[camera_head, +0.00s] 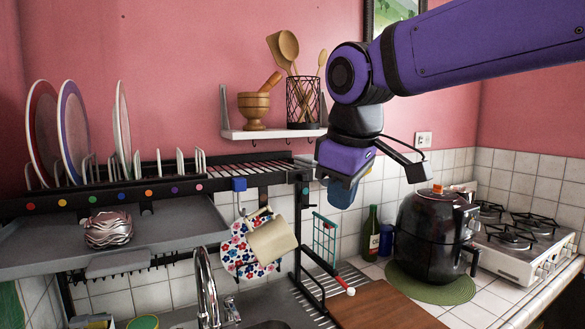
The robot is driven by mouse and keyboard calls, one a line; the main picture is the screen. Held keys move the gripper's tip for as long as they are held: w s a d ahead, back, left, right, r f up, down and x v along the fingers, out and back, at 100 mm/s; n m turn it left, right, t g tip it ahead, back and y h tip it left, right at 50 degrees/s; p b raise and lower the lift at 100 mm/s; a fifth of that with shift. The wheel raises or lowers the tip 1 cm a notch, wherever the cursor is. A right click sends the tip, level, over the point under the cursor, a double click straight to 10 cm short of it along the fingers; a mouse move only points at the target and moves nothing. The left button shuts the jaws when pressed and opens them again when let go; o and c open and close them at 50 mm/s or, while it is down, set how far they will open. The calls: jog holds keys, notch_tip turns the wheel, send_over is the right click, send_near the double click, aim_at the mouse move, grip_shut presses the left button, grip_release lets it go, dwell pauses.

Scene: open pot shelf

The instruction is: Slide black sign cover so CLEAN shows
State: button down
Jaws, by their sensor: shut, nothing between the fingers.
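My gripper (345,178) is at the end of the purple arm, above and right of the rack's right end. Its fingers are hard to make out against its dark and purple housing; it is shut, and I see nothing held in it. I cannot make out a black sign cover or the word CLEAN anywhere in this view. A plain grey panel (117,263) hangs under the front edge of the left shelf; I cannot tell whether it is part of a sign.
A dark air fryer (433,240) stands beside the stove (520,250). A wall shelf (270,134) is behind.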

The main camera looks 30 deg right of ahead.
aim_at(303, 177)
jog(key=w+a+r+n+g+h, duration=0.1)
jog(key=w+a+r+n, duration=0.2)
jog(key=w, duration=0.6)
jog(key=w+a+r+n+g+h, duration=0.2)
jog(key=w+a+r+n, duration=0.2)
jog(key=w+r+n, duration=0.3)
jog(key=shift+w+n, duration=1.1)
jog(key=shift+n, duration=0.1)
jog(key=shift+d+r, duration=0.1)
jog(key=d+f, duration=0.7)
jog(key=f, duration=0.2)
jog(key=shift+d+f, duration=0.15)
jog(key=shift+d, duration=0.2)
